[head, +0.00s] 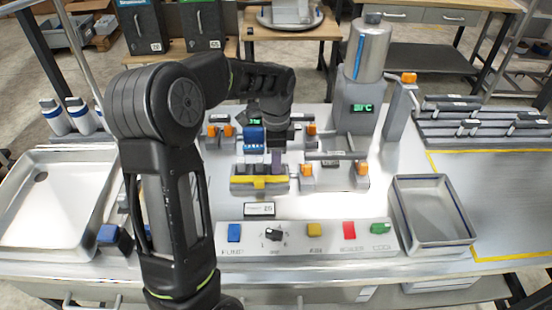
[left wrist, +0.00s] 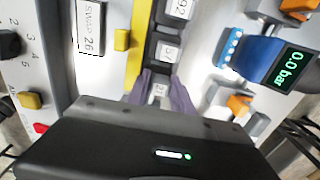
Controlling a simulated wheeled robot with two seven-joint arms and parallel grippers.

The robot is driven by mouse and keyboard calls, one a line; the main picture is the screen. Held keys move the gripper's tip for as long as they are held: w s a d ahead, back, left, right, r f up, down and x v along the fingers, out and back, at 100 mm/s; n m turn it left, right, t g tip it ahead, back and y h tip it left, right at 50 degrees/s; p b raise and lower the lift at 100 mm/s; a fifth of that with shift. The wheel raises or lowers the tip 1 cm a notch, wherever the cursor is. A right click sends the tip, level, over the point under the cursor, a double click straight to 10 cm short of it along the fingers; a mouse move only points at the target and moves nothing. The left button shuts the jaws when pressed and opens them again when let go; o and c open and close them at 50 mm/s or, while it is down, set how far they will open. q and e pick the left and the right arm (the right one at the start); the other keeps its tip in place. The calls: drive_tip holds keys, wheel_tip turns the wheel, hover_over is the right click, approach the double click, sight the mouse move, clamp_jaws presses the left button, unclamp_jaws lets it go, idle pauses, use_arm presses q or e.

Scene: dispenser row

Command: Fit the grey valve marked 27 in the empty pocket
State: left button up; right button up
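A yellow-fronted rack (head: 246,183) holds a row of dark grey blocks on the bench. The rack's yellow strip also shows in the left wrist view (left wrist: 139,40), beside several numbered blocks (left wrist: 168,50) whose marks are hard to read. My left gripper (head: 277,162) points down over the rack's right end. In the left wrist view its two purple fingers (left wrist: 160,88) stand on either side of the lowest visible tagged block; whether they press on it cannot be told. No clearly readable 27 shows, and the empty pocket cannot be made out. My right gripper is not in view.
A label plate (head: 259,209) and a control panel (head: 333,238) with coloured buttons lie in front of the rack. A blue gauge unit (left wrist: 270,61) reads 0.0 bar. A grey tray (head: 402,214) stands right, a large sink-like tray (head: 30,230) left. A silver cylinder (head: 369,50) stands behind.

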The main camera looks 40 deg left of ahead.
use_arm(q)
drive_tip(key=o, duration=0.4)
drive_tip(key=shift+o, duration=0.3)
wheel_tip(320, 180, up, 8)
drive_tip(key=shift+w+f+b, duration=0.1)
drive_tip(key=shift+b, duration=0.45)
drive_tip(key=shift+a, duration=0.1)
idle(0.6)
